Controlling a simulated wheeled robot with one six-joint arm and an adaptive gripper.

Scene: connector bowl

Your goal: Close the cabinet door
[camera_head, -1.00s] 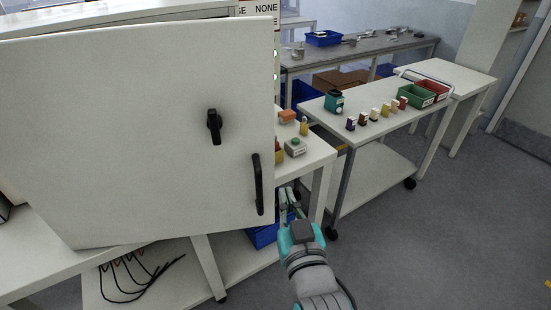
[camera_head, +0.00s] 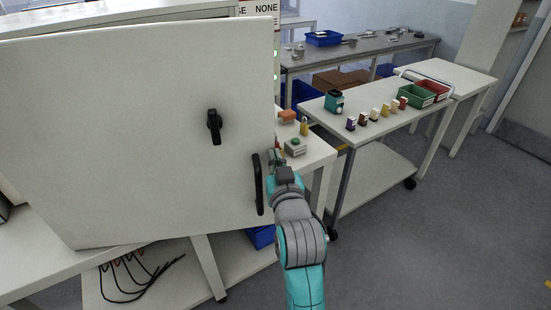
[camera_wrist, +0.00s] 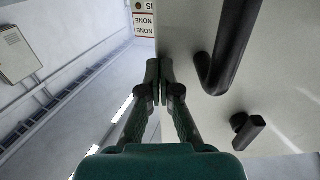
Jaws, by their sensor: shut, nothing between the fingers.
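The cabinet door (camera_head: 130,130) is a white panel standing open on the left of the head view. It has a black latch knob (camera_head: 214,126) and a black bar handle (camera_head: 259,184) near its right edge. My gripper (camera_head: 273,158) is beside the door's right edge, just right of the handle's upper end. In the wrist view my gripper (camera_wrist: 159,68) is shut and empty, with its fingertips at the door's edge. The handle (camera_wrist: 228,45) and the knob (camera_wrist: 247,127) show to its right there. Whether the fingers touch the door cannot be told.
A white cart (camera_head: 380,128) with several small coloured blocks, a green bin (camera_head: 416,93) and a red bin (camera_head: 433,88) stands at the right. A bench corner (camera_head: 312,152) with small parts is behind my gripper. Floor at lower right is clear.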

